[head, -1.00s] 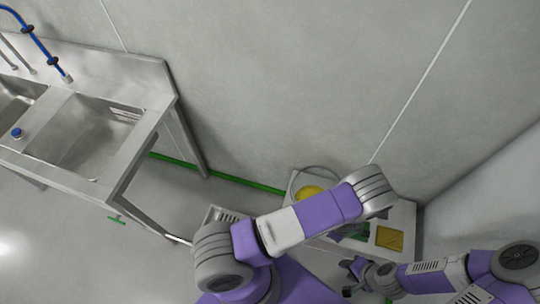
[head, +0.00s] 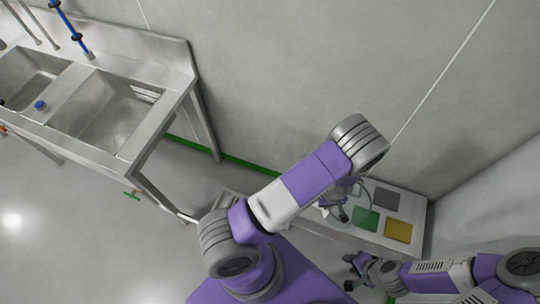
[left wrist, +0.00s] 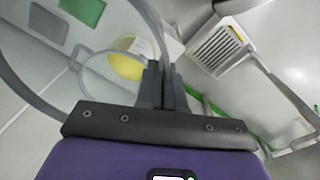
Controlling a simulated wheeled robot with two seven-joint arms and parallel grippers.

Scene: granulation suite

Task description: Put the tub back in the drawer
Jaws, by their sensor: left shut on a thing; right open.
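My left gripper (left wrist: 163,75) is shut on the rim of a clear, round tub (left wrist: 18,92), whose grey rim curves up on both sides in the left wrist view. In the head view the tub (head: 362,212) shows partly beside my left forearm, over the bench. My left arm hides part of it. I cannot tell whether it touches the bench. My right gripper (head: 360,272) is open and empty at the lower right, in front of the bench. I cannot make out the drawer for certain.
The pale bench (head: 415,205) against the wall bears green (head: 367,219), yellow (head: 398,229) and grey (head: 385,199) squares. A yellow round thing (left wrist: 126,66) shows beyond my left fingers. A slotted panel (left wrist: 216,45) lies right of it. A steel sink (head: 105,110) stands at left.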

